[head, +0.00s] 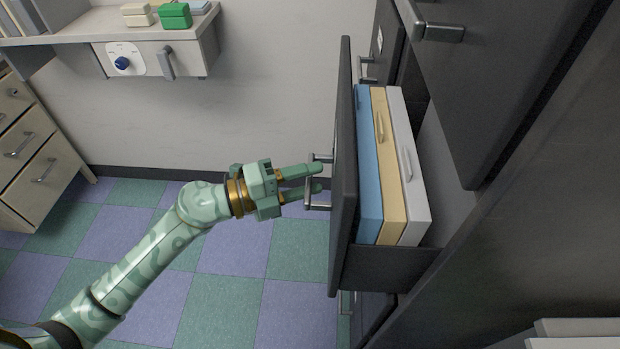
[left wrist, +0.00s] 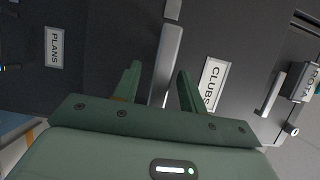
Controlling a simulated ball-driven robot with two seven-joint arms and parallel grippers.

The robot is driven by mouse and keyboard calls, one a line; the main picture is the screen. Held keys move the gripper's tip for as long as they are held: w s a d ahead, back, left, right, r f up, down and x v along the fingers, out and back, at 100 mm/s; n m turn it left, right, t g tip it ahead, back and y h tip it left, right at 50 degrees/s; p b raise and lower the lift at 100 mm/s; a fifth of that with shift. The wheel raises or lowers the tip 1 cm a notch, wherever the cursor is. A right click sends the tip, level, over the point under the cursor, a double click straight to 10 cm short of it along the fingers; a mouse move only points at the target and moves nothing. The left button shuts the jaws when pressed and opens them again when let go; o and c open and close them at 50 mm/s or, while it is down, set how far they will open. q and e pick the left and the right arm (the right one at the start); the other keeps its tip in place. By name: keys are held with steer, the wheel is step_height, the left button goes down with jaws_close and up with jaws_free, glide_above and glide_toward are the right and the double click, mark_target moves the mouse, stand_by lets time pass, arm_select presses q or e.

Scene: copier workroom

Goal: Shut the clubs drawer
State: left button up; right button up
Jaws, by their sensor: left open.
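The clubs drawer stands pulled out of the dark cabinet in the head view, its dark front (head: 343,130) facing left. Its white CLUBS label (left wrist: 212,84) shows in the left wrist view. The drawer's metal handle (head: 318,207) also shows in the wrist view (left wrist: 170,50), lying between the finger lines. My left gripper (head: 318,178) is open, with its fingertips at the handle, close to the drawer front. I cannot tell whether they touch. The wrist view shows both fingers (left wrist: 160,82) apart. My right gripper is not in view.
Blue (head: 368,170), yellow (head: 391,170) and white (head: 410,170) box files stand in the drawer. Another dark drawer (head: 470,100) juts out above right. Left are a shelf (head: 70,32) and a beige drawer unit (head: 40,150). The checkered floor (head: 220,290) is clear.

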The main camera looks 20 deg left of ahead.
arm_select(q)
steer(key=shift+w+d, duration=0.15)
steer(key=shift+d, duration=0.1)
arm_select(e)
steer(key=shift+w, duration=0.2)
